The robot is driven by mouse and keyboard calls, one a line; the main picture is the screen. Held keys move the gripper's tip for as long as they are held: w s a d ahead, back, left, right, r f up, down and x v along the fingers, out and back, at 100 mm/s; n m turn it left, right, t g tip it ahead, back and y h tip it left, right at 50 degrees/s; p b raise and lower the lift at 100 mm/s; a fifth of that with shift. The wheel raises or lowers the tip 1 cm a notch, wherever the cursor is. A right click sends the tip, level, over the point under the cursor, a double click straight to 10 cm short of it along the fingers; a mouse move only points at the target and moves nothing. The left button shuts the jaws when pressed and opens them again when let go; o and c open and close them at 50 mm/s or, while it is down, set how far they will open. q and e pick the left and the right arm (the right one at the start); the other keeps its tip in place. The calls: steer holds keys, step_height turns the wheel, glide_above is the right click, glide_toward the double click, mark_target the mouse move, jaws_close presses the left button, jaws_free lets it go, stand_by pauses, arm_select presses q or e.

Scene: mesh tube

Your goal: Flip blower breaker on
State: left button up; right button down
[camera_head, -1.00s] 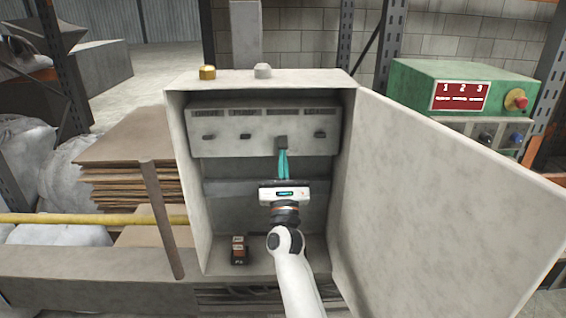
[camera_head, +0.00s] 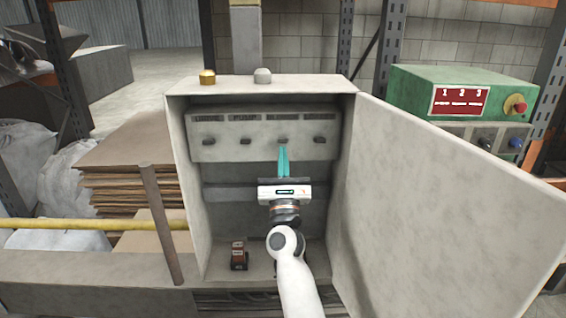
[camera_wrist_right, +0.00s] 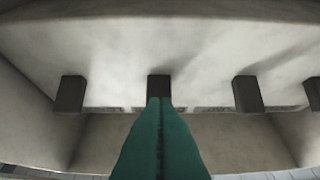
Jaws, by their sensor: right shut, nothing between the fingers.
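The grey breaker panel (camera_head: 265,155) is inside an open box and has a row of several dark toggles under small labels. The labels are too small to read, so I cannot tell which breaker is the blower's. My right gripper (camera_head: 283,149) is shut and empty, its teal fingers pointing up just below the third toggle (camera_head: 283,141) from the left. That toggle looks level with its neighbours. In the right wrist view the fingertips (camera_wrist_right: 160,101) meet or overlap the near end of a dark toggle (camera_wrist_right: 159,85); contact is unclear. My left gripper is not in view.
The box's side wall (camera_head: 184,190) and its open door (camera_head: 440,200) flank my right arm. A small dark block (camera_head: 239,257) with a reddish label sits on the box floor. A green control box (camera_head: 415,85) stands behind the door. A yellow pipe (camera_head: 80,224) runs at left.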

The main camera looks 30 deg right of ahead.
steer(key=shift+f, duration=0.15)
steer(key=b+v, duration=0.4)
steer(key=v, duration=0.8)
